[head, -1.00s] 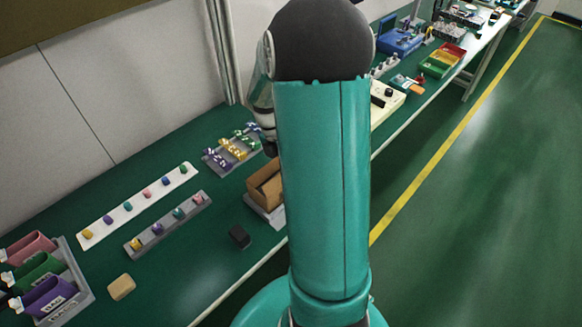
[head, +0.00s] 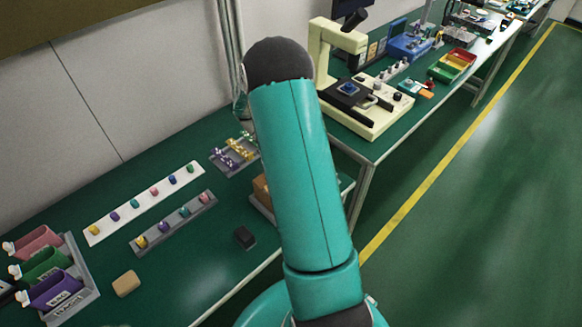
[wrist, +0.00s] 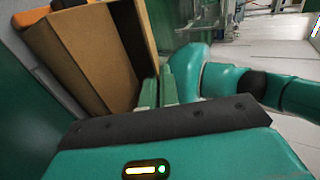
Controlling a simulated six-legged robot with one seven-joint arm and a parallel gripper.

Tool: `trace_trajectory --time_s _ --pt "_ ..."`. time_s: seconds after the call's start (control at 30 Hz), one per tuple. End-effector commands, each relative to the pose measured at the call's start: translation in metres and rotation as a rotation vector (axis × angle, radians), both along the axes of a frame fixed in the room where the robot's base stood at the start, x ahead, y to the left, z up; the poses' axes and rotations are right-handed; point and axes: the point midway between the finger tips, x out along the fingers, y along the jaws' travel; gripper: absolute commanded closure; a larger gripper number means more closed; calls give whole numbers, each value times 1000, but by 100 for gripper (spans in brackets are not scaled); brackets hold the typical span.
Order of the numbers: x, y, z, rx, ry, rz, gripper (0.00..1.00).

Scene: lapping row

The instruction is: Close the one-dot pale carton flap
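The brown carton (head: 261,191) is mostly hidden behind my arm in the head view; only its left edge shows, on a grey base. In the wrist view the carton (wrist: 85,58) fills the upper left, tilted in the picture, with tan panels and an open, shadowed inside. I cannot make out any dot, nor tell which panel is the one-dot flap. My gripper (wrist: 159,88) shows two green fingers close together, with nothing visible between them. They are beside the carton's right-hand panel; I cannot tell whether they touch it. The gripper is hidden in the head view.
A small black block (head: 244,237) and a tan block (head: 126,283) lie on the green bench. A white strip (head: 147,203) and a grey rack (head: 172,222) hold small coloured pieces. Coloured bins (head: 48,265) stand at left. A cream machine (head: 372,112) stands beyond my arm.

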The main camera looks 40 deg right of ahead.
Motion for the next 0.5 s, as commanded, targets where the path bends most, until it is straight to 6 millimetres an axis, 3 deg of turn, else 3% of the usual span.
trace_trajectory --time_s 0.4,0.5 --pt "0 0 0 1 8 0 100" --pt "0 0 0 1 8 0 80"
